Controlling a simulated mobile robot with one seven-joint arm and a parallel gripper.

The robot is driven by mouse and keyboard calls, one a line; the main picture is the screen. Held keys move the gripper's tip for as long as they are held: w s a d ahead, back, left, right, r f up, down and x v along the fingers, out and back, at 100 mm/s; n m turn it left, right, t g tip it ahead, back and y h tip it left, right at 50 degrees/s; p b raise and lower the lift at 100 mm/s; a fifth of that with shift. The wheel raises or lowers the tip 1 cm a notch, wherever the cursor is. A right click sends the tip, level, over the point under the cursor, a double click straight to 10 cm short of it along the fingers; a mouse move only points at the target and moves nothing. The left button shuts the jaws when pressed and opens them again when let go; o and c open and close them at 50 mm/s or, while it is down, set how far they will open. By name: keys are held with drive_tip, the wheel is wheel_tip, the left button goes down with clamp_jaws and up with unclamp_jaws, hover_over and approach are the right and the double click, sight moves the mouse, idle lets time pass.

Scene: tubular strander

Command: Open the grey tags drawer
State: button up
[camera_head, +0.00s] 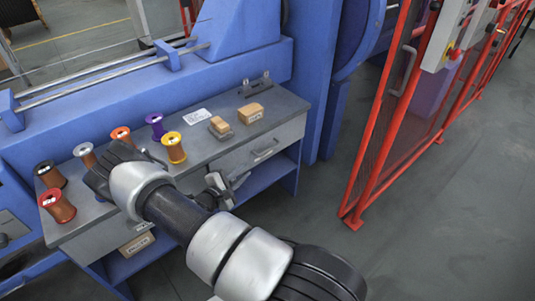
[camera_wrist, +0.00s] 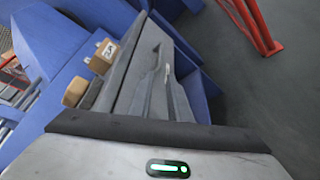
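The grey drawer (camera_head: 240,160) sits under the right part of the grey bench top, its front flush with the bench as far as I can see. Its bar handle (camera_head: 265,150) shows in the head view; a label is too small to read. My gripper (camera_head: 228,184) is in front of and to the left of the handle, apart from it. In the wrist view my gripper (camera_wrist: 162,88) has two dark fingers with a gap between them and nothing held, pointing along the grey front. My arm hides the left part of the bench front.
The bench top (camera_head: 215,145) carries several wire spools, such as a yellow one (camera_head: 174,147), and two small brown boxes (camera_head: 251,113) (camera_head: 219,126). A red fence (camera_head: 385,115) stands at right. The floor (camera_head: 400,240) between bench and fence is clear.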

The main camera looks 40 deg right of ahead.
sight(264, 153)
drive_tip(key=b+x, duration=0.3)
drive_tip(key=x, duration=1.4)
drive_tip(key=shift+d+r, duration=0.15)
clamp_jaws()
